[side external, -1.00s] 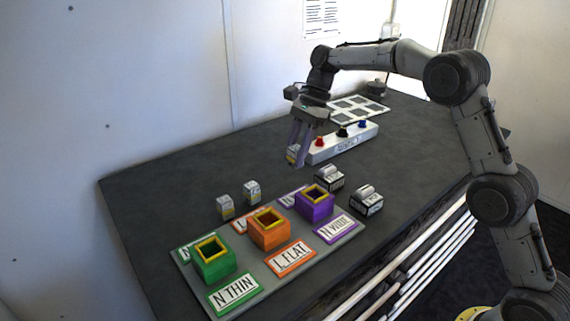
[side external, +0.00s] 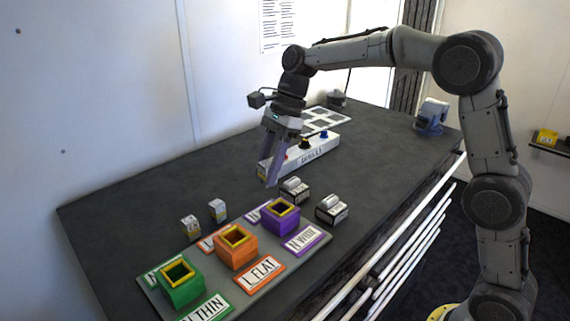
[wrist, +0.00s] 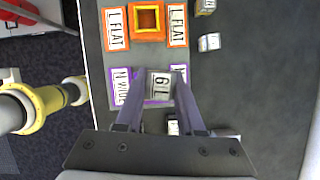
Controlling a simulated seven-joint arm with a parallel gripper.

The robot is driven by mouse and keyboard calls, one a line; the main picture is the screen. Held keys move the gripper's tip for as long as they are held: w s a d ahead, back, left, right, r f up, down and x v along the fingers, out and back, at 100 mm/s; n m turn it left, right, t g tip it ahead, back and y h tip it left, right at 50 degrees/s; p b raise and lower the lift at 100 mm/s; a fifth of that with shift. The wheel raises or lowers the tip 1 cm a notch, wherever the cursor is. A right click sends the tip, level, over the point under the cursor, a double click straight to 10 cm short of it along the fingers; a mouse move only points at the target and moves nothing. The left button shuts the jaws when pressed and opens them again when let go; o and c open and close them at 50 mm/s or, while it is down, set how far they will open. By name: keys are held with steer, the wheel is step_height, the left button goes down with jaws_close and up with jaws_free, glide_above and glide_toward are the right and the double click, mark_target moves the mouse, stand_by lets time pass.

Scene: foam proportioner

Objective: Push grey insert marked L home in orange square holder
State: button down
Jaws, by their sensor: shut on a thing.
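The orange square holder (side external: 236,254) stands in the middle of the grey plate, between the green and purple holders. Its yellow-rimmed opening looks empty; it also shows at the top of the wrist view (wrist: 133,20). My gripper (side external: 271,182) is above the table behind the purple holder, apart from the orange one. In the wrist view, my gripper (wrist: 160,76) is shut on a grey insert (wrist: 160,86). Its pale label shows an L beside another character. In the side view the fingers hide most of this insert.
A green holder (side external: 182,290) and a purple holder (side external: 281,220) flank the orange one, with name plates around them. Two small inserts (side external: 190,228) stand behind the plate. Two dark blocks (side external: 332,210) are right of the purple holder. A white button box (side external: 318,153) is behind my gripper.

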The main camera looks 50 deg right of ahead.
steer(key=n, duration=0.2)
glide_toward(228, 242)
steer(key=w+a, duration=0.1)
steer(key=shift+g, duration=0.3)
steer(key=shift+w+a+f, duration=0.1)
steer(key=shift+a+f, duration=0.05)
steer(key=shift+f, duration=1.35)
steer(key=shift+a+f, duration=0.15)
steer(key=shift+f, duration=1.35)
steer(key=shift+c, duration=0.6)
jaws_free()
step_height(228, 242, up, 6)
